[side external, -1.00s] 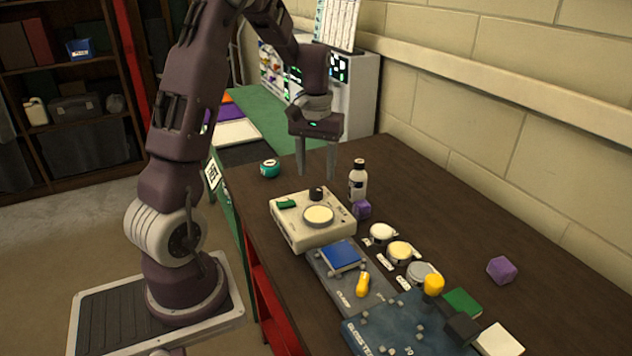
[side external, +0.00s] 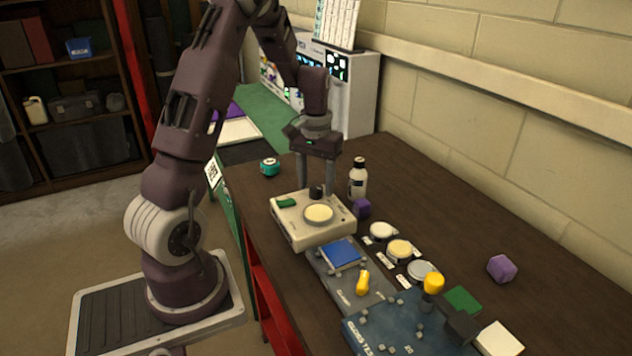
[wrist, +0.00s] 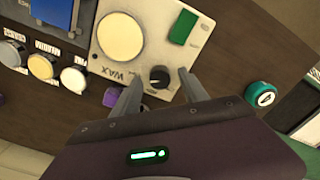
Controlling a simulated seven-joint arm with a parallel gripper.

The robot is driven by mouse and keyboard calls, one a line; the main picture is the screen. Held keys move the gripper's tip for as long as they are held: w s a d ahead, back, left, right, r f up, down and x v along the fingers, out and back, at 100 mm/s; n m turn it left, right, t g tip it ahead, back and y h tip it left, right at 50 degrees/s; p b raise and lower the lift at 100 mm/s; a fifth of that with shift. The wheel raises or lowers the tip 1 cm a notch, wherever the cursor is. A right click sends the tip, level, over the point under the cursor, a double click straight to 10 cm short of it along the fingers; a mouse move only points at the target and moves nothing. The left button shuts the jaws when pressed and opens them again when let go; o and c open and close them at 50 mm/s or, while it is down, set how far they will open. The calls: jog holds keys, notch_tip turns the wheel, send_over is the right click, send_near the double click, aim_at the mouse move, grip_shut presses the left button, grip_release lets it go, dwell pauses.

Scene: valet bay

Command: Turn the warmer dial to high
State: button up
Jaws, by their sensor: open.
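The warmer (side external: 300,233) is a cream box with a round pale plate on top, a green rocker switch (side external: 287,203) and a black dial (side external: 316,192). In the wrist view the dial (wrist: 159,75) is a black knob beside lettering that reads WAX. My gripper (side external: 316,190) is open, pointing down over the back of the warmer. In the wrist view my gripper (wrist: 160,85) has one finger on each side of the dial. I cannot tell whether either finger touches it. The dial's setting is too small to read.
A white bottle (side external: 357,180) with a dark cap and a purple cube (side external: 362,208) stand close right of the warmer. A teal round container (side external: 270,167) sits behind left. Several round tins and a blue board (side external: 390,330) lie in front. The table's right side is mostly clear.

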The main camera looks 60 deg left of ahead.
aim_at(316, 187)
jog(key=shift+f, duration=0.25)
grip_shut()
jog(key=shift+n, duration=0.8)
grip_release()
notch_tip(316, 187, up, 7)
jog(key=shift+r, duration=0.1)
